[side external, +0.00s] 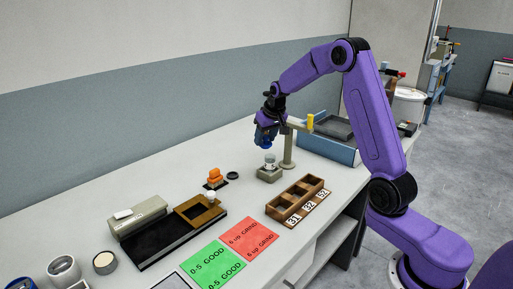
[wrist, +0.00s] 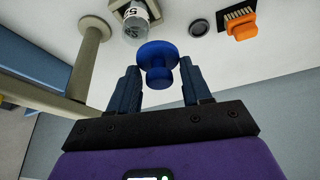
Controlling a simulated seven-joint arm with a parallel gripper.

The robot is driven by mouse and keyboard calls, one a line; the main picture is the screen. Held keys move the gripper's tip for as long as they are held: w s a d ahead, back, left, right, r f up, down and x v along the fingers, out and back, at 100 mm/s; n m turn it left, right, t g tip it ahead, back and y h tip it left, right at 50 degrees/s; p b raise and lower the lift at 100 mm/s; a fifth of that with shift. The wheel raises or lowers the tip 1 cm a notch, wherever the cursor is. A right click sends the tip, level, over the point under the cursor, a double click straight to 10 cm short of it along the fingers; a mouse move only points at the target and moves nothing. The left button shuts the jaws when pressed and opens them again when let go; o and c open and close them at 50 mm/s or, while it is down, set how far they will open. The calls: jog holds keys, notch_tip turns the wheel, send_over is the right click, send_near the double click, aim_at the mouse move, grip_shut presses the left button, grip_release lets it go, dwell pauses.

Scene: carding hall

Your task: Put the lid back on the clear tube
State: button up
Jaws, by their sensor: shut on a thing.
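The clear tube (side external: 270,160) stands in a small beige block (side external: 269,175) on the bench. Its open end and dark printed marks show in the wrist view (wrist: 136,29). My gripper (side external: 265,141) is above the tube and slightly to its left in the side view. In the wrist view my gripper (wrist: 160,73) is shut on the blue lid (wrist: 157,52), a disc with a round knob between the fingers. The lid is close to the tube in that picture but is not seated on it. The exact height gap is hard to tell.
A beige post (side external: 289,150) with a yellow-tipped arm stands close behind the tube. A blue tray (side external: 328,148) lies beyond it. A wooden compartment box (side external: 297,198) is in front. An orange-handled brush (side external: 214,177) and dark ring (side external: 232,176) lie left.

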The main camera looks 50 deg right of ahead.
aim_at(270, 146)
jog(key=shift+w+d+f, duration=0.15)
jog(key=shift+d+f, duration=0.45)
jog(key=shift+f, duration=0.35)
jog(key=shift+w+d+f, duration=0.1)
jog(key=shift+d+f, duration=0.5)
jog(key=shift+f, duration=0.4)
jog(key=shift+w+d+f, duration=0.15)
jog(key=shift+d+f, duration=0.45)
jog(key=shift+f, duration=0.35)
jog(key=shift+f, duration=0.15)
dwell(0.4)
jog(key=o, duration=1.5)
notch_tip(270, 146, up, 7)
dwell(0.5)
